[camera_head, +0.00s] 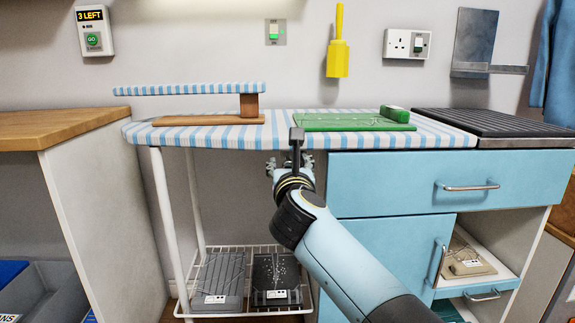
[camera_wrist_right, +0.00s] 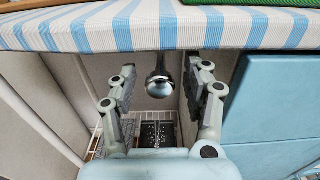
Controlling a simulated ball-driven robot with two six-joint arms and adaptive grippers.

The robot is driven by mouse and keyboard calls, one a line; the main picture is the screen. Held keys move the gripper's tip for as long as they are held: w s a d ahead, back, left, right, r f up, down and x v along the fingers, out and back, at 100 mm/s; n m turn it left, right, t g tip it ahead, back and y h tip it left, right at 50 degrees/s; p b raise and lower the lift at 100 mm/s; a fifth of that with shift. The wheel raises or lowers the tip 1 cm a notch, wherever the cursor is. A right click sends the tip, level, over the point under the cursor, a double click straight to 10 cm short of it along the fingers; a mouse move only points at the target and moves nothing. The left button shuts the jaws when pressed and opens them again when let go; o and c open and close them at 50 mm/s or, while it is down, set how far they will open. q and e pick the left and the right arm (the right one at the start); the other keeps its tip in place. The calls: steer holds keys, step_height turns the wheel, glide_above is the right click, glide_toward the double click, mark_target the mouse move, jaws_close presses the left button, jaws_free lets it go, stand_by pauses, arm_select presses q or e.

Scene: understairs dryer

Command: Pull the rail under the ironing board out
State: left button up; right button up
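The striped blue-and-white ironing board (camera_head: 440,137) spans the middle of the head view; its front edge also crosses the top of the right wrist view (camera_wrist_right: 130,27). In the right wrist view a round chrome knob (camera_wrist_right: 159,84), seemingly the end of the rail, shows just below the board's edge. The rest of the rail is hidden behind it. My right gripper (camera_wrist_right: 161,66) is open, its fingers on either side of the knob with visible gaps. In the head view my right gripper (camera_head: 283,164) is below the board's front edge, partly hidden by my arm. My left gripper is not in view.
White legs and a wire shelf (camera_head: 247,251) with two flat devices are below. A blue drawer (camera_head: 400,185) stands close on the right.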

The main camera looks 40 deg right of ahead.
steer(key=c, duration=0.9)
jaws_close()
